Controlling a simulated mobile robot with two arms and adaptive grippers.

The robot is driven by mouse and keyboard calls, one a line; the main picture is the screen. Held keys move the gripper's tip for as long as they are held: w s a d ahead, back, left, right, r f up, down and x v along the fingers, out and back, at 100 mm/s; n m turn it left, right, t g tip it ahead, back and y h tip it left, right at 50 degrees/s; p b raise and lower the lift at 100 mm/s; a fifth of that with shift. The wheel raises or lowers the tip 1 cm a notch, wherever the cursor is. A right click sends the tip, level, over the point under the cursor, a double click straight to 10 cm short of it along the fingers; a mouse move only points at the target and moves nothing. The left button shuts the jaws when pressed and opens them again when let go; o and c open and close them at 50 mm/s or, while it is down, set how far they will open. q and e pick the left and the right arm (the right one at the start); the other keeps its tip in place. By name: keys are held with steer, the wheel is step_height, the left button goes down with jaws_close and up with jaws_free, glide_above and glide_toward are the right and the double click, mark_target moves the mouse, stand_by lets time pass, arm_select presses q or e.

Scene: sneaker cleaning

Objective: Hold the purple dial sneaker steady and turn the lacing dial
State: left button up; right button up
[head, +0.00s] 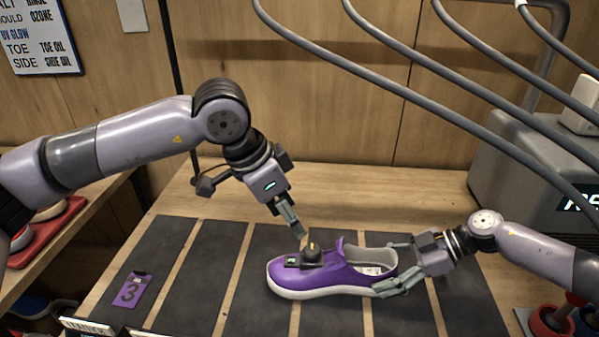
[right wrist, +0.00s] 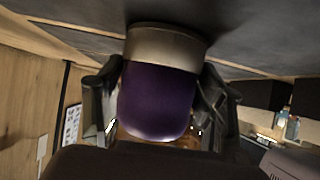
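The purple sneaker (head: 325,276) with a white sole lies on the dark mat strips, toe to the left. Its black lacing dial (head: 312,252) with a small yellow mark sits on top near the front. My right gripper (head: 386,268) is around the heel from the right, one finger on each side; in the right wrist view the purple heel (right wrist: 158,100) fills the space between the fingers. My left gripper (head: 300,232) points down with its fingertips just above the dial; its fingers look close together, and whether they touch the dial is unclear.
A purple card marked 3 (head: 131,289) lies on the mat at left. A grey machine (head: 530,150) with hoses stands at back right. Red items (head: 548,320) sit at lower right, a red tray (head: 45,235) at far left. The mat between card and sneaker is clear.

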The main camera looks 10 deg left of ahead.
steer(key=o, duration=0.4)
steer(key=shift+o, duration=0.2)
steer(key=v, duration=1.2)
steer(key=shift+r, duration=0.15)
